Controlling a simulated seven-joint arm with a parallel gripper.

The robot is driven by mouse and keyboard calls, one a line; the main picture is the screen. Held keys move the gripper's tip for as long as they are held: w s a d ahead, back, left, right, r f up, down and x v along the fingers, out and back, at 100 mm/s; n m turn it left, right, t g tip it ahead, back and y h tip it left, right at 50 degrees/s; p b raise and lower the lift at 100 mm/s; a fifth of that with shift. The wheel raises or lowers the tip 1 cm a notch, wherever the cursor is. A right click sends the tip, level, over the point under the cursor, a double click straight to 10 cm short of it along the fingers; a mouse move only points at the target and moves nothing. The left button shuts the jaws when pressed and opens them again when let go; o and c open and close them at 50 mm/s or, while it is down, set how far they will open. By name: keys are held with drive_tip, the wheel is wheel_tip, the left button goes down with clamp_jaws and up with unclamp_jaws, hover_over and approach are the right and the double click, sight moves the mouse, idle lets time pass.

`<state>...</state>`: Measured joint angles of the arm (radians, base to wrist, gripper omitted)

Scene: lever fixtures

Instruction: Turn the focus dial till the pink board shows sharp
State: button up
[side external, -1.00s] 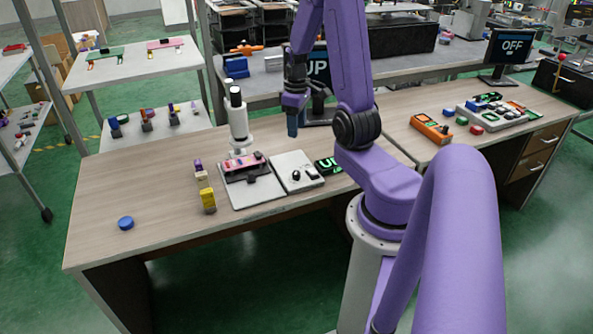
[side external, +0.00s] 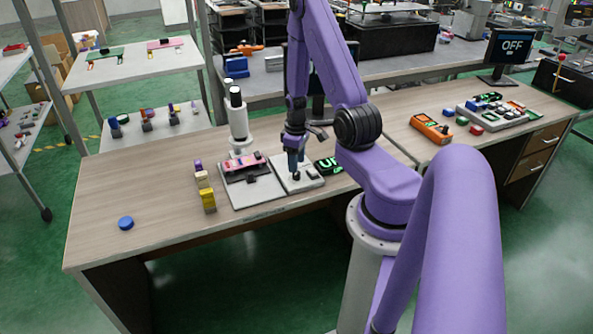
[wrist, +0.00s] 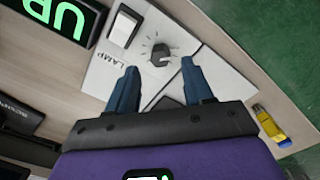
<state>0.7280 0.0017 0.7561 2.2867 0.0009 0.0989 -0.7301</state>
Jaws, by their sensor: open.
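The focus dial (wrist: 160,55), a dark round knob with tick marks around it, sits on a white panel in the wrist view. In the side view the dial (side external: 296,175) is just below my gripper's fingertips. My gripper (wrist: 157,75) is open, its two blue fingers on either side of the near part of the dial, apart from it as far as I can tell. The gripper (side external: 296,166) points straight down in the side view. The pink board (side external: 253,161) lies on the microscope's stage, under the white microscope (side external: 238,115). The monitor behind my gripper is mostly hidden, so its picture cannot be read.
A lamp switch (wrist: 124,27) marked LAMP is beside the dial. A small display (wrist: 58,17) with green letters stands next to the panel.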

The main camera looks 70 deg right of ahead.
sight(297, 175)
drive_tip(key=shift+f, duration=2.05)
clamp_jaws()
